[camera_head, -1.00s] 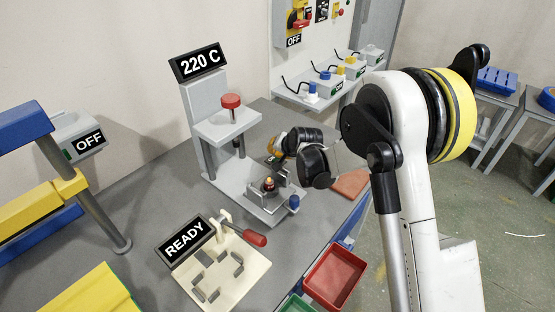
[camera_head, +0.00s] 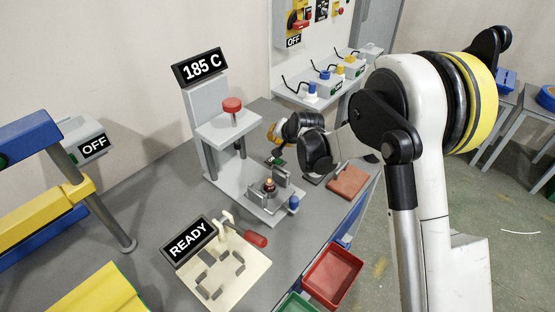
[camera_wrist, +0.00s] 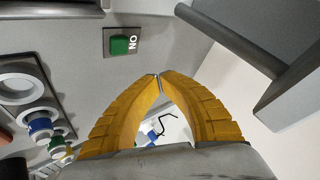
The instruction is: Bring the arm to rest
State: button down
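My arm (camera_head: 412,130) reaches in from the right over the grey bench. My gripper (camera_wrist: 159,77) has yellow fingers whose tips meet in the wrist view, with nothing seen between them. In the head view my gripper (camera_head: 272,146) is small and partly hidden by my wrist. It is just right of the press (camera_head: 199,125), above the bench and apart from the small part (camera_head: 269,185) in the press's lower fixture. The display on the press (camera_head: 200,66) reads 185 C.
A READY sign (camera_head: 188,240) and cream fixture (camera_head: 222,281) with a red-handled clamp stand in front. A brown pad (camera_head: 347,181) lies at the bench edge. A red bin (camera_head: 334,277) hangs by the front edge. A green ON switch (camera_wrist: 120,45) is close in the wrist view.

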jog(key=s+d+r+n+h, duration=0.2)
jog(key=s+d+r, duration=1.1)
jog(key=s+r, duration=0.3)
jog(key=s+d+h, duration=0.1)
jog(key=s+d, duration=0.3)
jog(key=s, duration=0.7)
jog(key=s+d+f+n+g+h, duration=0.1)
jog(key=s+d, duration=0.4)
jog(key=s, duration=0.7)
jog(key=shift+s+f, duration=0.2)
